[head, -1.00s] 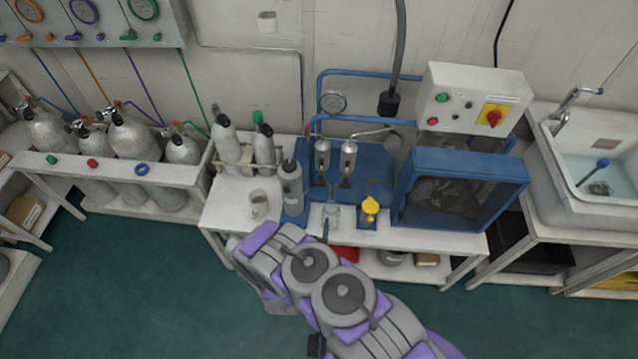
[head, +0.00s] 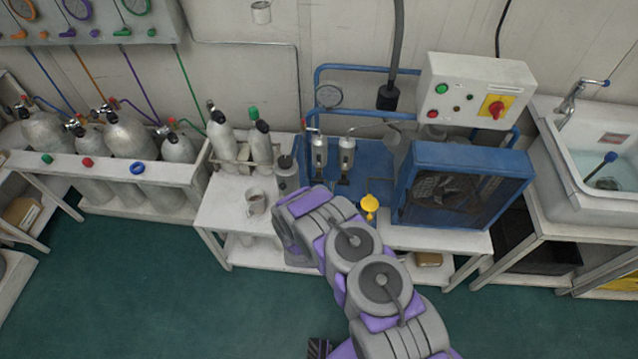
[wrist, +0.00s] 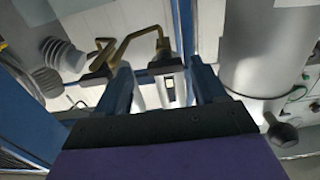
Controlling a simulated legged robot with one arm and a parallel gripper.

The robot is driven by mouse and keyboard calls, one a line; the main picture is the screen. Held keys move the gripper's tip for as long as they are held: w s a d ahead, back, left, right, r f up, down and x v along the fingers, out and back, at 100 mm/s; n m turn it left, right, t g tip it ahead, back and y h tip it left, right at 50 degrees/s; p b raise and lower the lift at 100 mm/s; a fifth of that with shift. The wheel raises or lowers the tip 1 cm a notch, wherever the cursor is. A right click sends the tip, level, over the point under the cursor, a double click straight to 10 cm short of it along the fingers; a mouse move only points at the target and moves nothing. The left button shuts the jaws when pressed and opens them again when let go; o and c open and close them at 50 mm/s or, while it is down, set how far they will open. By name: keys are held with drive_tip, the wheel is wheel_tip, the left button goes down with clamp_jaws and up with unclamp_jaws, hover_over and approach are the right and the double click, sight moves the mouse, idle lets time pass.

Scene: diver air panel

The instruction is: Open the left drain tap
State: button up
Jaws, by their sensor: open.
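Two silver filter cylinders hang side by side on the blue compressor frame in the head view, the left one (head: 319,152) and the right one (head: 346,154). A small dark drain tap (head: 344,181) shows under the right cylinder; the left drain tap (head: 318,180) is small and dark just above my arm. My gripper is hidden behind my arm in the head view. In the wrist view my gripper (wrist: 162,88) is open, its two fingers apart. A small pale fitting with a dark slot (wrist: 171,86) shows between the fingers; I cannot tell whether they touch it.
A yellow funnel-like part (head: 370,205) stands right of my arm, beside the blue fan housing (head: 458,190). A mug (head: 256,203) and grey bottles (head: 222,140) stand on the white bench at left. A large silver cylinder (wrist: 262,50) is close at right in the wrist view.

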sight(317, 179)
drive_tip(key=shift+w+a+f+b, duration=0.1)
drive_tip(key=shift+w+a+b, duration=0.15)
drive_tip(key=shift+w, duration=0.55)
drive_tip(key=shift+w+a+f+b, duration=0.1)
drive_tip(key=shift+w+a, duration=0.15)
drive_tip(key=shift+w, duration=0.55)
drive_tip(key=shift+d+r, duration=0.15)
drive_tip(key=shift+d, duration=0.2)
drive_tip(key=shift+c, duration=0.6)
drive_tip(key=shift+a, duration=0.2)
drive_tip(key=c, duration=0.9)
drive_tip(key=shift+c, duration=0.2)
